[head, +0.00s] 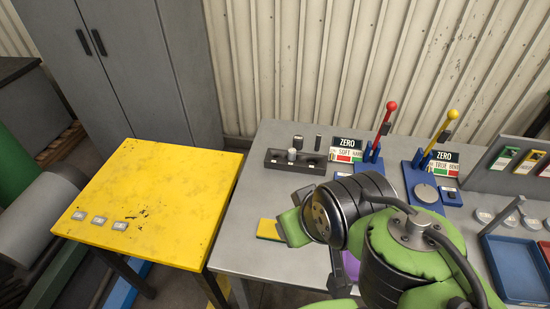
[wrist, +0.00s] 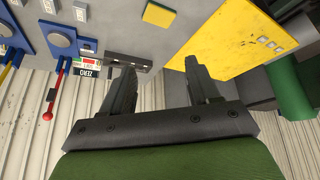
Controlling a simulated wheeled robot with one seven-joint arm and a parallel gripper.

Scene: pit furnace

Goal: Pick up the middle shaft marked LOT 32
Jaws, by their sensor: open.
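No shaft with a readable LOT 32 mark shows in either view. Three small pale tags lie in a row near the front left edge of the yellow table; the middle tag (head: 98,219) is too small to read. They also show in the wrist view on the yellow table (wrist: 225,40). A dark tray (head: 280,161) on the grey bench has small upright metal cylinders (head: 298,142) in and behind it, without readable marks. My gripper (wrist: 158,72) is open and empty, its two dark fingers apart above the bench. In the head view my arm hides the fingers.
The grey bench (head: 240,220) carries two blue lever gauges, with a red-knobbed lever (head: 390,106) and a yellow-knobbed lever (head: 453,115). A blue tray (head: 520,270) is at the right. A grey cabinet (head: 130,70) stands behind the yellow table, whose top is mostly clear.

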